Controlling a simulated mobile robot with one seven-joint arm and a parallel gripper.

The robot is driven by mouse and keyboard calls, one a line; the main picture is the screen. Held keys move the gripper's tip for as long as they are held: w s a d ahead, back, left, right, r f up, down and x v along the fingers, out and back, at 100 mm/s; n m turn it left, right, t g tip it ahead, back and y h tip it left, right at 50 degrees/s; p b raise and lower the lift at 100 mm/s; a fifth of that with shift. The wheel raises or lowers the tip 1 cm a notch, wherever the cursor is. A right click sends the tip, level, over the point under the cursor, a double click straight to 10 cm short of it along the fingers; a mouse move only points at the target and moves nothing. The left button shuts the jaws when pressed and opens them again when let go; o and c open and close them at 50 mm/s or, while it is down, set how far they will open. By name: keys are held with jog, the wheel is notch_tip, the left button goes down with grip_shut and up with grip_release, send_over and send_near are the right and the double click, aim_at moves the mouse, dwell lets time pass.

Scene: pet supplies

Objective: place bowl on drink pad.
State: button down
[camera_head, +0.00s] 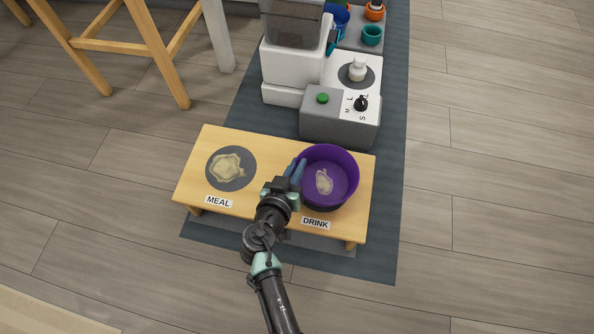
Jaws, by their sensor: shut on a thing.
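A purple bowl (342,165) with a pale smear inside is over the right part of a low wooden table (268,150), at the side labelled DRINK (316,223). A dark edge (325,207) shows under the bowl's near side; I cannot tell whether it is the drink pad or the bowl's base. The rest of the drink pad is hidden. My gripper (297,172) is shut on the bowl's left rim. I cannot tell whether the bowl touches the table.
The round dark meal pad (241,181) with a pale smear lies at the table's left, above the MEAL label (218,201). A white and grey dispenser (339,117) stands behind the table. Teal and orange cups (372,35) are farther back. Open floor (490,190) lies right.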

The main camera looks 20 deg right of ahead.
jog(key=shift+f, duration=0.8)
jog(key=shift+f+b, duration=0.2)
jog(key=shift+b, duration=0.25)
jog(key=c, duration=1)
grip_release()
jog(key=shift+o, duration=0.2)
jog(key=shift+s+a+r+p, duration=0.15)
jog(key=shift+r+p, duration=0.25)
jog(key=shift+p, duration=0.15)
jog(key=p+v, duration=0.4)
jog(key=v, duration=0.7)
jog(key=shift+s+a, duration=0.2)
jog(key=shift+s, duration=0.1)
